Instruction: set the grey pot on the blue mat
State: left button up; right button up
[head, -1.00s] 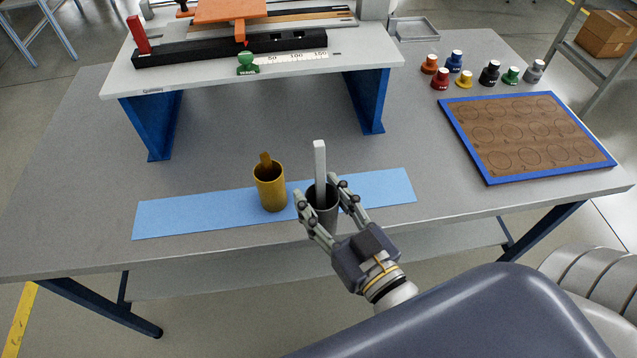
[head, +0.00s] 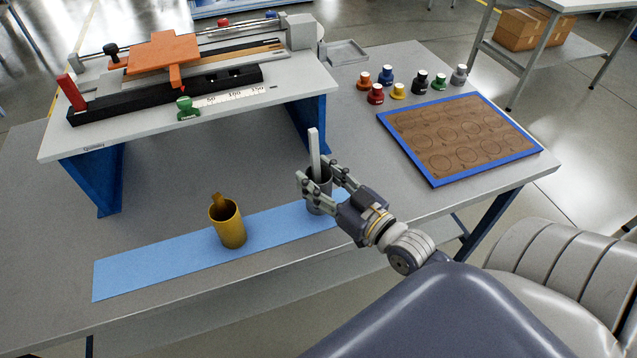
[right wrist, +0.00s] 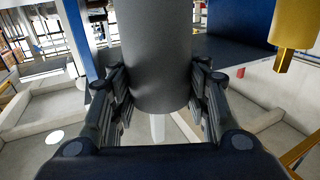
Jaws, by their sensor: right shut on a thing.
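The grey pot (head: 318,193) is upright, with a white stick standing in it. My right gripper (head: 319,179) is shut around the pot from the front right. The pot is at or over the right end of the blue mat (head: 165,258); I cannot tell whether it touches the mat. In the right wrist view the pot (right wrist: 157,55) fills the space between the fingers, and the white stick (right wrist: 157,127) shows beyond it. My left gripper is not in view.
A yellow pot (head: 229,226) stands on the mat, left of the grey pot. A white raised stand (head: 230,112) with blue legs is behind. A blue-edged wooden board (head: 460,135) and several small coloured bottles (head: 397,90) are at the right.

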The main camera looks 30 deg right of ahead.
notch_tip(320, 180, down, 2)
jog(key=shift+f, duration=0.1)
jog(key=o, duration=1.4)
jog(key=shift+f, duration=0.15)
jog(key=s, duration=0.3)
jog(key=s+d+b, duration=0.1)
jog(key=s, duration=0.6)
jog(key=shift+s+d+b, duration=0.25)
jog(key=shift+s+b, duration=0.05)
jog(key=shift+b, duration=0.1)
jog(key=shift+s+d, duration=0.1)
jog(key=shift+s, duration=0.6)
